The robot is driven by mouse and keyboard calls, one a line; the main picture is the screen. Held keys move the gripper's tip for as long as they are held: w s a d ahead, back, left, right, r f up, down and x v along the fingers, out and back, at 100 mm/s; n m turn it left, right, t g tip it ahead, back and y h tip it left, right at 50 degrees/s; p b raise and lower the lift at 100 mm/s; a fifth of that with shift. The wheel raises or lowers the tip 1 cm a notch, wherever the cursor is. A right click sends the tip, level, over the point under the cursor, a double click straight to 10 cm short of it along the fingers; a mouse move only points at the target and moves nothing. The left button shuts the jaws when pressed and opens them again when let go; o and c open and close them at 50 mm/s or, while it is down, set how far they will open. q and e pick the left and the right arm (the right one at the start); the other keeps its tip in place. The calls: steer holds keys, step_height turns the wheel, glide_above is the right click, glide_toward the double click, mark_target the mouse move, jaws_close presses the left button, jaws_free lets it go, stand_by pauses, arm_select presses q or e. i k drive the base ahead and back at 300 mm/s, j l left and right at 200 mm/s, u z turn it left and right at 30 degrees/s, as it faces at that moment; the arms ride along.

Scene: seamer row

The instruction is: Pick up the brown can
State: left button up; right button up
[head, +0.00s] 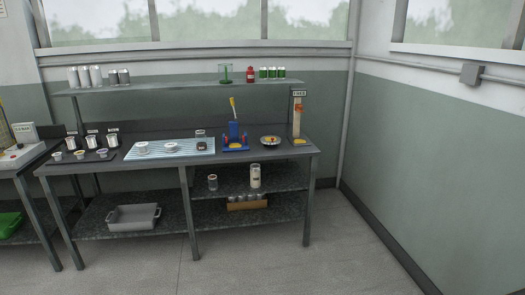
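A low brown box (247,203) holding several grey cans sits further down. Neither of my grippers shows in the head view.
The dark bench (225,157) carries a striped cloth (180,155) with white dishes, a blue device (235,138), a bowl (270,141) and several cups. A raised shelf (180,86) holds white, grey, red and green containers. A grey bin (133,217) sits on the lower shelf at left. The floor (260,265) in front is clear.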

mark_target(201, 139)
steer(key=i, duration=1.75)
